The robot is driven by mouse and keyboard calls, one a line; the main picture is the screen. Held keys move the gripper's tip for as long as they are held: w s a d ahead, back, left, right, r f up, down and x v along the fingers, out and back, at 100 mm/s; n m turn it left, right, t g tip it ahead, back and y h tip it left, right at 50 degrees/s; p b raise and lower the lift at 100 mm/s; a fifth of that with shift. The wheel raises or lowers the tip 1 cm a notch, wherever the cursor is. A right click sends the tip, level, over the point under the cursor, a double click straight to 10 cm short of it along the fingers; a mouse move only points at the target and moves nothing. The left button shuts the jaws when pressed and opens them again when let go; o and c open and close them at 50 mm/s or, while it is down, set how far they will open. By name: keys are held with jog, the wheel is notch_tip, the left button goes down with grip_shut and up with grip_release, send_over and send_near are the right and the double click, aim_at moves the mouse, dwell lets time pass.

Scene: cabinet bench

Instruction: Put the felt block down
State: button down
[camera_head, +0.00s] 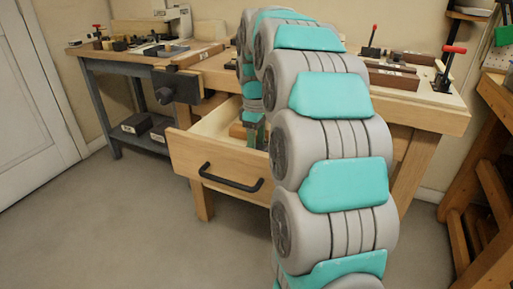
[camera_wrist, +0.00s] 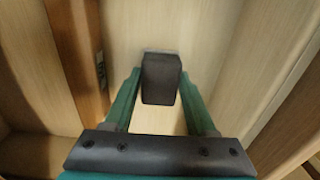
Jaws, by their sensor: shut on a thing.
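My gripper (camera_wrist: 160,82) is shut on the dark grey felt block (camera_wrist: 161,80), which sits between the tips of its green fingers in the wrist view. The pale wooden drawer floor (camera_wrist: 205,30) lies below the block; I cannot tell whether they touch. In the head view the drawer (camera_head: 180,148) is pulled out from the bench, and my gripper (camera_head: 254,132) reaches down into it. My arm and the drawer front hide the block there.
A brown wooden piece (camera_wrist: 78,45) lies left of the block inside the drawer. The drawer's side wall (camera_wrist: 285,75) rises on the right. The bench top (camera_head: 425,105) above holds clamps and tools. A grey side bench (camera_head: 100,75) stands at the left.

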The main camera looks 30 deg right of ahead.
aim_at(257, 147)
jog(key=shift+f, duration=0.15)
jog(key=shift+c, duration=1.1)
grip_release()
notch_tip(257, 147, up, 12)
jog(key=p, duration=0.1)
jog(key=shift+r, duration=0.2)
